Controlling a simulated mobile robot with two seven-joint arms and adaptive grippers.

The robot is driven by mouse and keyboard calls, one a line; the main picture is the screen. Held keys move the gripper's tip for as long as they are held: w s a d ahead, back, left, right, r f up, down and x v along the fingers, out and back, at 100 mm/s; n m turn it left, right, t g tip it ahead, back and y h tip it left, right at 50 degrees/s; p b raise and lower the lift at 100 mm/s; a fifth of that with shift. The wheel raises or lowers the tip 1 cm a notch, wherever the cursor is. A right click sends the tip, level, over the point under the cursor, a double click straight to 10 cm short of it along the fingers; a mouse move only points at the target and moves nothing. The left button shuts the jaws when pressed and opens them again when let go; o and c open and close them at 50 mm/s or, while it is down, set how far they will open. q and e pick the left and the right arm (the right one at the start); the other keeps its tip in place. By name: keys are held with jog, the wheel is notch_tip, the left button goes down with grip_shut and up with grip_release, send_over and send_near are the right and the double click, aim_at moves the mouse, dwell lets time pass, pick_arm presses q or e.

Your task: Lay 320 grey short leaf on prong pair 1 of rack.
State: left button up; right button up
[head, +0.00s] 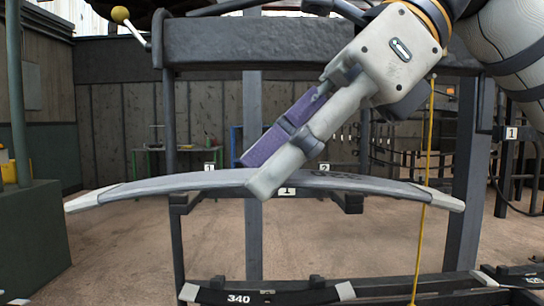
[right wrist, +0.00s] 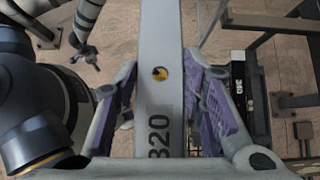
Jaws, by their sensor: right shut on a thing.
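The 320 grey short leaf (head: 150,188) is a long, slightly arched grey bar lying across the middle of the head view, with banded ends. Its printed 320 and a round hole show on the leaf in the right wrist view (right wrist: 160,110). My right gripper (head: 262,176) is shut on it near its middle, with purple pads on both sides. The dark rack (head: 252,240) shows behind and below the leaf. A number 1 plate (head: 287,191) is just under the leaf. Dark prong ends show below it; I cannot tell whether they touch. My left gripper is not seen.
A dark leaf marked 340 (head: 270,297) lies low in front. A yellow cord (head: 424,200) hangs before the leaf's right part. A thick dark beam (head: 260,40) crosses above. A green-grey block (head: 30,240) stands at the left.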

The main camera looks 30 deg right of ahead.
jog(key=w+d+f, duration=0.3)
jog(key=w+d, duration=0.5)
jog(key=w, duration=0.5)
jog(key=shift+f, duration=0.2)
dwell(0.4)
jog(key=o, duration=1.4)
jog(key=shift+s, duration=0.1)
jog(key=shift+o, duration=0.2)
jog(key=shift+f, duration=0.15)
